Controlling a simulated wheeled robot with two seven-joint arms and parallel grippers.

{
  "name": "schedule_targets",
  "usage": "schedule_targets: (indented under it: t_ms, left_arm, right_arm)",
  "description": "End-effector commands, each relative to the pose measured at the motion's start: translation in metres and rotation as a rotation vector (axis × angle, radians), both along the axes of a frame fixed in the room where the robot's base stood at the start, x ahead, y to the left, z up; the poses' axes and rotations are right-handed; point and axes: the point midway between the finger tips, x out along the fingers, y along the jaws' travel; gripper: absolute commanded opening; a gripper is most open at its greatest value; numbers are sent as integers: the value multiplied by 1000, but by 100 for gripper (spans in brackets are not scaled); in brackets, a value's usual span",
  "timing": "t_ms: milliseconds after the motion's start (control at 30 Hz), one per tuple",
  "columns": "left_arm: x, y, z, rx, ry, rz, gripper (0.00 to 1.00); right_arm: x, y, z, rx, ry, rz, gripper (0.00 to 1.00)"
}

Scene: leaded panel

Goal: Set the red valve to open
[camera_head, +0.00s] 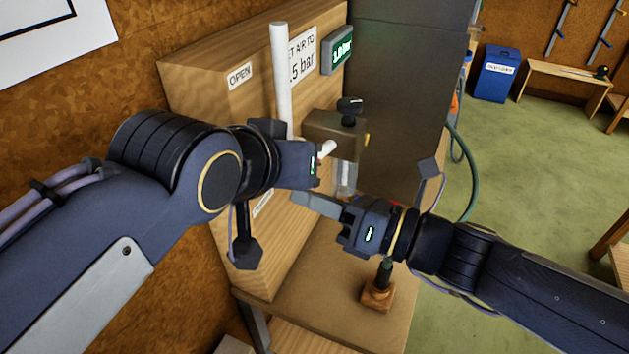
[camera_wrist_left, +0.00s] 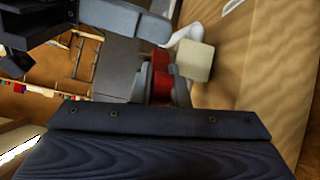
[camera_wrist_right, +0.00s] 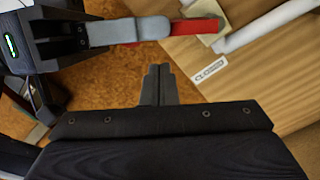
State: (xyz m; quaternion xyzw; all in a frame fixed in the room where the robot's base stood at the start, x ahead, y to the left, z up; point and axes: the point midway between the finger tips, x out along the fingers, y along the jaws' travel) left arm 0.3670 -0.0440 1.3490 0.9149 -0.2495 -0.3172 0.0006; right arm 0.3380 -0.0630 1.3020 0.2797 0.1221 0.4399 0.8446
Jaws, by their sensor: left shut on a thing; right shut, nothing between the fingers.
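The red valve's handle (camera_wrist_right: 190,28) shows in the right wrist view, running left from a pale square valve body (camera_wrist_right: 205,30) on a white pipe. The CLOSED label (camera_wrist_right: 208,71) lies below it on the wood. In the left wrist view the red handle (camera_wrist_left: 161,82) sits between the fingers of my left gripper (camera_wrist_left: 160,88), which is shut on it. In the head view my left gripper (camera_head: 312,165) hides the valve. The OPEN label (camera_head: 240,75) is on the panel above left. My right gripper (camera_head: 300,199) is shut and empty, just below my left one.
A brass-coloured regulator (camera_head: 335,132) with a black knob (camera_head: 350,108) stands right of the white pipe (camera_head: 281,80). A green-lit display (camera_head: 340,50) is above. A wooden-based tool (camera_head: 378,290) stands on the bench below my right gripper.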

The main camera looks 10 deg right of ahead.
Motion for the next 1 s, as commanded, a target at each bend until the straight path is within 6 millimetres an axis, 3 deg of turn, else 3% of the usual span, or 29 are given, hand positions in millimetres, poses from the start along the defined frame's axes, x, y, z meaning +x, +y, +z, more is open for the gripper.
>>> schedule_targets:
  t_ms: [200,933,967,1000]
  left_arm:
    - [0,1,-2,3,5,1,0]
    - [-1,0,-2,4,7,0,0]
    - [-1,0,-2,4,7,0,15]
    - [-1,0,-3,4,7,0,21]
  right_arm:
    - [11,-3,15,-1,-1,0,0]
    - [19,-7,30,4,-4,-4,0]
    - [19,-7,30,5,-4,-5,0]
    - [19,-7,30,6,-4,-5,0]
